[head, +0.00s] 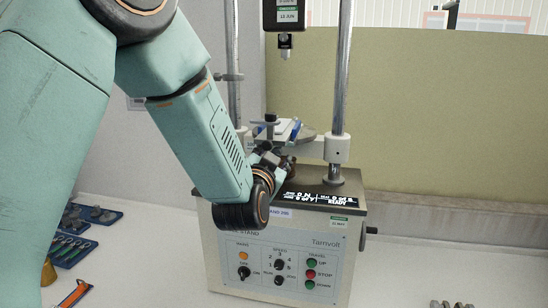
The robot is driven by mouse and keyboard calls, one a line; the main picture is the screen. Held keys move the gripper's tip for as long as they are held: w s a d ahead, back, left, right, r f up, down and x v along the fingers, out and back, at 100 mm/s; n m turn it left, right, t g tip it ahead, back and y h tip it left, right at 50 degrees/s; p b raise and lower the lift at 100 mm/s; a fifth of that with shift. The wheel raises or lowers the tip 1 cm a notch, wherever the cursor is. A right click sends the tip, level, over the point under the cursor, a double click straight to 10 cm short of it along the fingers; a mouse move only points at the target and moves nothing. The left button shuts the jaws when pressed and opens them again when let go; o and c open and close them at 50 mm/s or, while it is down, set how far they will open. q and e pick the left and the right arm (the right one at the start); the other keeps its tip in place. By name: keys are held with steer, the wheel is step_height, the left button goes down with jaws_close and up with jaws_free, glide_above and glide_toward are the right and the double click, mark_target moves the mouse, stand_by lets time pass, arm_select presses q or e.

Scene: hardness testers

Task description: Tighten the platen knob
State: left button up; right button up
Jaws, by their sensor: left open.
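My left arm reaches in from the left, and its dark left gripper (275,152) is at the front of the platen (308,133) on the test stand (280,245). The gripper is small and partly hidden by its own wrist; it is open. A black knob on an upright screw (271,118) stands at the platen's left side, just above the gripper. A dark brownish round part (289,166) sits below the platen, close beside the fingers. I cannot tell which of these is the platen knob, or whether the fingers touch either one. My right gripper is out of view.
Two metal columns (342,75) flank the platen, and a probe (285,45) hangs above it. The stand's front has a switch panel (279,265). Blue trays (72,248) lie at the left. Metal pieces (450,304) lie at the lower right. The right tabletop is mostly clear.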

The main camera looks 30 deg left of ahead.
arm_select(q)
steer(key=v, duration=0.7)
steer(key=shift+s, duration=0.2)
steer(key=shift+w, duration=0.1)
steer(key=shift+w+a+n+p, duration=0.3)
steer(key=shift+w+n+p, duration=0.75)
steer(key=shift+n, duration=0.45)
steer(key=shift+w+a+n+p, duration=0.25)
steer(key=shift+w+n+p, duration=0.65)
steer(key=shift+w+n, duration=0.5)
steer(key=shift+w+a+n+p, duration=0.3)
steer(key=shift+w+n+p, duration=0.7)
steer(key=shift+n, duration=0.6)
